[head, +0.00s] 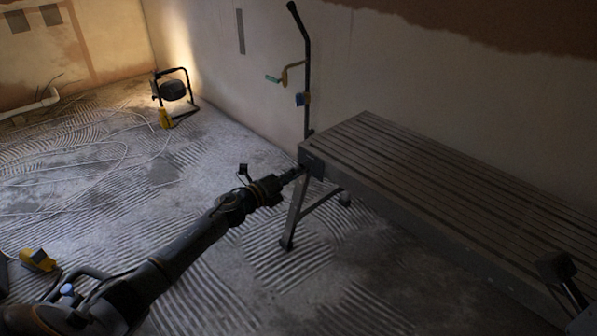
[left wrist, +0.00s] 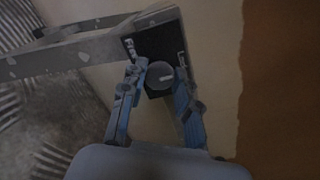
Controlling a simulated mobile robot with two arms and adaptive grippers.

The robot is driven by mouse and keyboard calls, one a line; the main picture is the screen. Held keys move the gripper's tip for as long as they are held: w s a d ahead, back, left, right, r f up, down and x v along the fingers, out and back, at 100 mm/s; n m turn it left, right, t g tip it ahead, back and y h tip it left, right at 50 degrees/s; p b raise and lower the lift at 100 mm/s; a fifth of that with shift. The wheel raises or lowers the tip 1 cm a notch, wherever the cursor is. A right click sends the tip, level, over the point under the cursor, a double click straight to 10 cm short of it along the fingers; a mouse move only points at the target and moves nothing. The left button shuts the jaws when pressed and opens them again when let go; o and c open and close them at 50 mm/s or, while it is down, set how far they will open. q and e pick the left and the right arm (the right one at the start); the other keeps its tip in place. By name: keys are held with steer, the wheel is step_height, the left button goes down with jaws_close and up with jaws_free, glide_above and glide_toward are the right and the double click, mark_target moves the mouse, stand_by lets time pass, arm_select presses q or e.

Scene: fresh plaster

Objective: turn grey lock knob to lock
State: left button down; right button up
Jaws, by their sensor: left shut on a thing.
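The grey lock knob (left wrist: 160,73) is round and sits on a black plate (left wrist: 157,42) at the end of the work platform. My left gripper (left wrist: 160,79) is shut on the knob, one blue finger on each side. In the head view my left gripper (head: 299,173) reaches the platform's near left corner and hides the knob. A dark part (head: 556,266) at the lower right looks like my right arm's end; its fingers are not clear.
The slatted platform (head: 420,165) stands on folding legs along the wall. A dark pole (head: 306,70) leans behind its left end. A work lamp (head: 173,92) stands on the floor at the back. Cables and ridged floor lie left.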

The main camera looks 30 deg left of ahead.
arm_select(q)
steer(key=c, duration=1)
jaws_free()
steer(key=v, duration=1.2)
steer(key=shift+d, duration=0.1)
